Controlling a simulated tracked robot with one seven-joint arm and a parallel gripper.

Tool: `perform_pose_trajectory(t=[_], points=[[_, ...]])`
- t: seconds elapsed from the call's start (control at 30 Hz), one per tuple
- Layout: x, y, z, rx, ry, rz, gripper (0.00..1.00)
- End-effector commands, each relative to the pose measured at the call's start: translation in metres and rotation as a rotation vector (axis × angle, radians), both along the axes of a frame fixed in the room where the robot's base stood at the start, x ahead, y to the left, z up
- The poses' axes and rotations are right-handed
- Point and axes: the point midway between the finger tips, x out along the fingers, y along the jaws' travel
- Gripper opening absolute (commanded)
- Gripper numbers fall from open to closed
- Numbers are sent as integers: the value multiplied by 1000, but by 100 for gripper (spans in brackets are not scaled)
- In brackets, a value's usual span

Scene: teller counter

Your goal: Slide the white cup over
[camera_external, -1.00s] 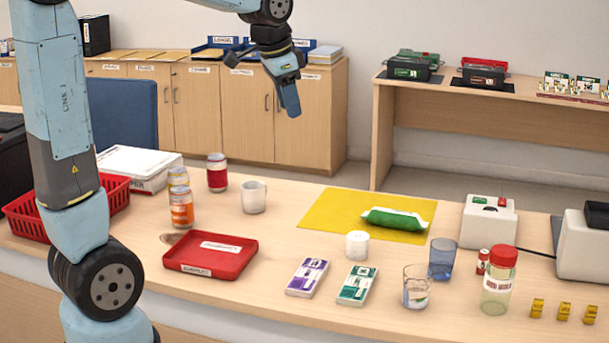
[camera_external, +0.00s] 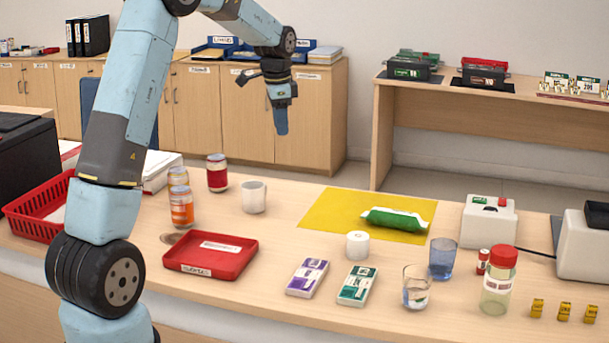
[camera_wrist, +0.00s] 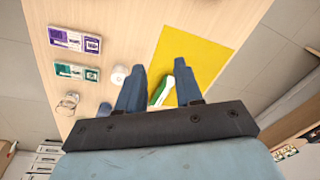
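I cannot make out the cup in the wrist view.
A yellow mat (camera_external: 322,212) with a green packet (camera_external: 395,219) lies right of the cup. A red tray (camera_external: 205,256), a white roll (camera_external: 357,245) and two boxes (camera_external: 307,277) are nearer the front.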

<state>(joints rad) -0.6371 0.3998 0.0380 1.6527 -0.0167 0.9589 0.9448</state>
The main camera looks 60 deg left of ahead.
Motion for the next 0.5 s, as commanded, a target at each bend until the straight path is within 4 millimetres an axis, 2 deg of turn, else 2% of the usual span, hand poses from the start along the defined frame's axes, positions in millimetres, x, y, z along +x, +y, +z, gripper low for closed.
perform_pose_trajectory(t=[0.03, 0.3, 0.5], points=[[0, 16, -12, -4, 11, -2, 36], [-6, 88, -69, -22, 57, -37, 36], [-15, 129, -105, -36, 81, -59, 36]])
